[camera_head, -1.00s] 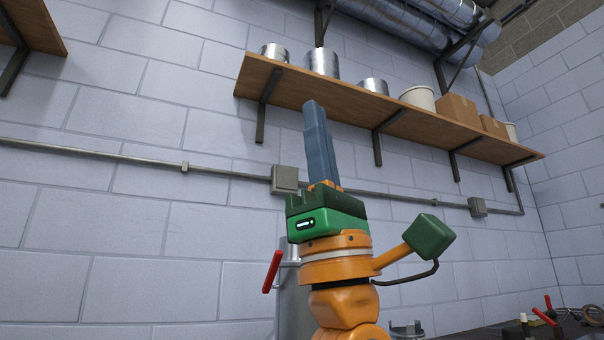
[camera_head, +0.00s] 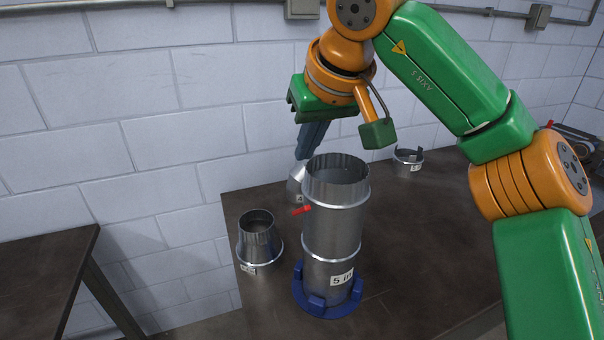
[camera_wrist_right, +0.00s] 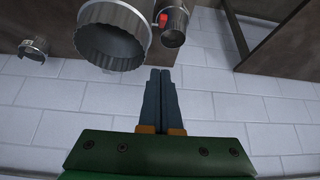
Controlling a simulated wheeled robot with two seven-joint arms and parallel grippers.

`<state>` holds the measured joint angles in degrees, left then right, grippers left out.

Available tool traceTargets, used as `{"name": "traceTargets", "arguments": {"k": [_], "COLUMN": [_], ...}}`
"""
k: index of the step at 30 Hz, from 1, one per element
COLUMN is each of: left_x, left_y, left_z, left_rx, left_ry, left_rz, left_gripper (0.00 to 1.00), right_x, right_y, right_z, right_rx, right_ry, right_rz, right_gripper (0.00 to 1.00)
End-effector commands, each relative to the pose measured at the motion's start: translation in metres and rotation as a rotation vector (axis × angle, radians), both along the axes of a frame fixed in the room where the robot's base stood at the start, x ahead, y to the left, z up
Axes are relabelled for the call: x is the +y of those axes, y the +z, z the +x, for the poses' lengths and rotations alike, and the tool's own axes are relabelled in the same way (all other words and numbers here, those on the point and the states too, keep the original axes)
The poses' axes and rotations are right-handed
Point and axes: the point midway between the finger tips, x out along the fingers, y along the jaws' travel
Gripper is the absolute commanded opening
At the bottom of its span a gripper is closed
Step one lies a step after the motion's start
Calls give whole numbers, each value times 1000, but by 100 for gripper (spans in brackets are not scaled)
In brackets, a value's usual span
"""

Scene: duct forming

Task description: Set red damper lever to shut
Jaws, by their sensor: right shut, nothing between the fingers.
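The red damper lever (camera_head: 301,210) sticks out from the left side of a tall, upright metal duct (camera_head: 333,235), below its upper rim. In the head view it looks short and close to level. The lever also shows in the right wrist view (camera_wrist_right: 164,20), beside the duct's open, crimped end (camera_wrist_right: 112,38). My right gripper (camera_head: 304,154) points down behind and a little left of the duct's top, above the lever and apart from it. Its fingers are together and empty in the right wrist view (camera_wrist_right: 160,72). My left gripper is out of view.
The duct stands in a blue ring base (camera_head: 328,304) on a dark table (camera_head: 430,250). A short flanged collar (camera_head: 258,238) stands at left, a fitting (camera_head: 297,182) behind the duct and a small ring (camera_head: 407,160) at back right. Another table (camera_head: 45,265) is at left.

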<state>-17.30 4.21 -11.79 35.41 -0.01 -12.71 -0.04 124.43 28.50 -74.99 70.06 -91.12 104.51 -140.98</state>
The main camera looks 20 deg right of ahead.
Motion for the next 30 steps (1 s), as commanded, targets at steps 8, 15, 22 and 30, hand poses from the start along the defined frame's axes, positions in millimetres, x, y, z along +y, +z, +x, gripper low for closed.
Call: {"name": "traceTargets", "arguments": {"k": [8,15,22,30], "left_x": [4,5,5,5], "left_y": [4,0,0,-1], "left_z": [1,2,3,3], "left_rx": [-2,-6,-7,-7], "left_ry": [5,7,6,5], "left_rz": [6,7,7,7], "left_gripper": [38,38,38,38], "right_x": [3,3,3,3], "right_y": [-52,-80,-87,-87], "right_z": [32,14,8,8], "right_rx": [4,-2,-2,-4], "right_ry": [0,3,1,2], "right_rz": [2,3,4,5], "right_gripper": [0,0,0,0]}}
